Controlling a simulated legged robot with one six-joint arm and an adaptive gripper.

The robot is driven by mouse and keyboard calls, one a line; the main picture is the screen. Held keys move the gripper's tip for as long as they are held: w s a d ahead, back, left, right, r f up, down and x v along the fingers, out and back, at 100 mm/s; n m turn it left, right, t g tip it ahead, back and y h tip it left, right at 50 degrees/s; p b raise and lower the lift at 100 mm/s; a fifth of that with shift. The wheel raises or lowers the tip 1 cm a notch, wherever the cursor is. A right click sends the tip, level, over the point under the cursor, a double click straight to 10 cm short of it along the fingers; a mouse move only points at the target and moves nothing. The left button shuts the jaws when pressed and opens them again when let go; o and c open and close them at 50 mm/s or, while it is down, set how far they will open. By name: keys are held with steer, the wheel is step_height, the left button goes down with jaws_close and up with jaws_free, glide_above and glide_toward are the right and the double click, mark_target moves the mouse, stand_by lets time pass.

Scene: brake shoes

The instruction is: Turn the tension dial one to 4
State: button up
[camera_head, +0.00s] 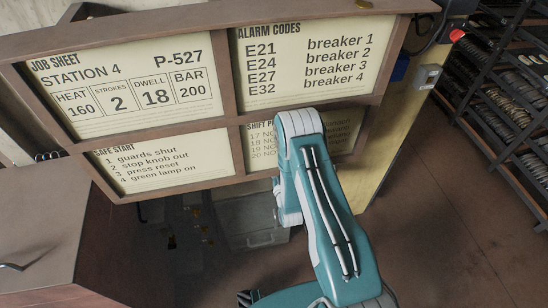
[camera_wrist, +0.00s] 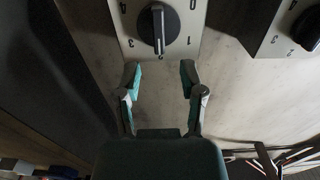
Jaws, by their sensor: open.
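A black dial (camera_wrist: 158,27) with a raised bar handle sits on a pale numbered plate at the top middle of the wrist view. The handle lies nearly upright in the picture, and a white mark shows toward its lower end, near the bottom of the scale. A 3 is at its lower left and a 1 at its lower right. My gripper (camera_wrist: 160,74) is open and empty just below the plate, fingers on either side of the dial's line. It does not touch the dial. I cannot read which dial is number one. The head view hides the gripper and dials.
A second dial (camera_wrist: 307,29) on its own plate is at the upper right of the wrist view. Loose cables (camera_wrist: 285,158) lie at the lower right. In the head view, a framed notice board (camera_head: 228,100) stands before my arm, and shelving (camera_head: 510,95) is at right.

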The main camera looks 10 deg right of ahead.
steer(key=shift+w, duration=2)
jaws_close()
